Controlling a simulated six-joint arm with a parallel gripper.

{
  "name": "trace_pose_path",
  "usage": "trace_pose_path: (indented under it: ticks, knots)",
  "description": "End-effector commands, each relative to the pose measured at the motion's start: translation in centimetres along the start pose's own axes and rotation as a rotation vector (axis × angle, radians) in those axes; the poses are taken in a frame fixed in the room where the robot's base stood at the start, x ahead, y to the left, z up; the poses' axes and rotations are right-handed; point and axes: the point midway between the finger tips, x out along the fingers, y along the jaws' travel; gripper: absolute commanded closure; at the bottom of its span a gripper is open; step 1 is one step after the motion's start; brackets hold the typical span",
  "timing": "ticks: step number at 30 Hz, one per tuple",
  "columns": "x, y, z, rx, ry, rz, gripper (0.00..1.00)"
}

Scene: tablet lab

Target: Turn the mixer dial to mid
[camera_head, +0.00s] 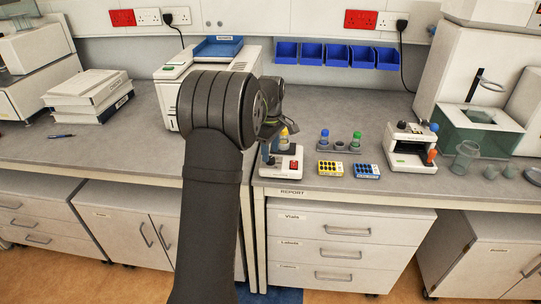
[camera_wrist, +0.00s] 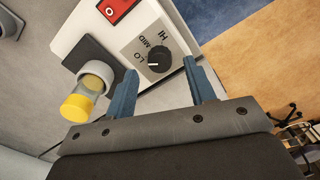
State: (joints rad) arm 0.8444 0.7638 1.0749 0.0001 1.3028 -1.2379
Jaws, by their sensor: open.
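The mixer is a white box (camera_head: 282,172) on the bench at the front edge, and it also fills the upper middle of the wrist view (camera_wrist: 88,22). Its round black dial (camera_wrist: 160,58) sits on a grey panel marked LO, MID and HI. The dial's white mark points left in the picture, toward the LO side. My gripper (camera_wrist: 160,66) is open, with its two blue fingers apart on either side of the dial in the wrist view. I cannot tell whether they touch it. In the head view my arm hides most of the gripper and the dial.
A yellow-capped vial (camera_wrist: 80,102) stands in a holder on the mixer, beside the left finger in the wrist view. A red switch (camera_wrist: 116,8) is on the mixer. A vial rack (camera_head: 340,147) and yellow (camera_head: 330,168) and blue (camera_head: 367,171) blocks stand to the right.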

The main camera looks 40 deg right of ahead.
Motion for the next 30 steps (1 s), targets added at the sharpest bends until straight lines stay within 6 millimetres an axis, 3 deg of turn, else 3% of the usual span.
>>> trace_pose_path:
  ticks: [6,16,23,30]
  knots:
    - [2.3,0.0,0.0,0.000,0.000,-0.001,0.50]
    - [2.6,0.0,0.0,0.000,0.000,0.001,0.50]
    - [2.6,0.0,0.0,0.000,0.000,0.000,0.93]
    - [2.6,0.0,0.0,0.014,0.000,0.000,0.95]
